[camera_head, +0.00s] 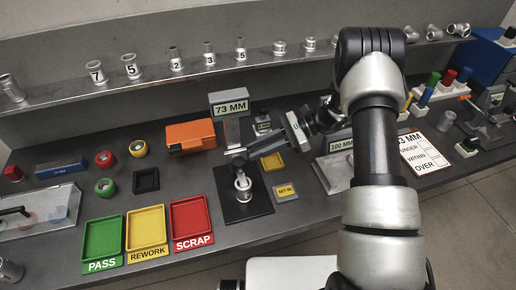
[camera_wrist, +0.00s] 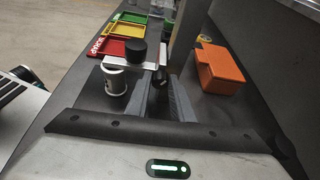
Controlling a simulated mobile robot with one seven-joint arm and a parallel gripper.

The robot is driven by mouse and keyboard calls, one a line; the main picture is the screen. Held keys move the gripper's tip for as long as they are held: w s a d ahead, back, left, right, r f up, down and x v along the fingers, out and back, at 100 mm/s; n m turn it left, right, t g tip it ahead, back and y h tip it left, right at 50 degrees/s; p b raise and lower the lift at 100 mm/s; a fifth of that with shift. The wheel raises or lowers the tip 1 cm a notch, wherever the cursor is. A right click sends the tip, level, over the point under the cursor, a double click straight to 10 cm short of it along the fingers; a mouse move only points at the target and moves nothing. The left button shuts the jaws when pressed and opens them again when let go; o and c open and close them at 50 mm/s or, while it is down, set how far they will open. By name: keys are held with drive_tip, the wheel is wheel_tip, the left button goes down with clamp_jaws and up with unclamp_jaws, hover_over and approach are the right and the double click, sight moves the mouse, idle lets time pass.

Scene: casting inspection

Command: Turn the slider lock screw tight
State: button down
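The height gauge stands on a black base (camera_head: 247,206), with an upright column (camera_head: 232,132) under a "73 MM" sign (camera_head: 229,107). Its metal slider (camera_wrist: 130,66) carries a black round knob (camera_wrist: 136,52) on top. A dark lock screw (camera_wrist: 160,79) sits on the side of the slider facing my gripper. A pale cylindrical casting (camera_head: 243,185) stands on the base under the slider; it also shows in the wrist view (camera_wrist: 115,82). My gripper (camera_head: 250,151) reaches in from the right, its fingertips on either side of the screw. I cannot tell whether they touch it.
Green PASS (camera_head: 102,261), yellow REWORK (camera_head: 147,253) and red SCRAP (camera_head: 193,241) trays lie front left. A shelf (camera_head: 150,83) with numbered castings runs along the back. A 100 MM stand (camera_head: 334,174) is to the right.

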drive_tip(key=shift+w+m+g+h, duration=0.15)
drive_tip(key=shift+m+g+h, duration=0.15)
drive_tip(key=shift+m+g, duration=0.6)
drive_tip(key=c, duration=1.5)
unclamp_jaws()
drive_tip(key=shift+c, duration=0.2)
drive_tip(key=v, duration=1.7)
drive_tip(key=shift+d+b, duration=0.25)
drive_tip(key=shift+b, duration=0.2)
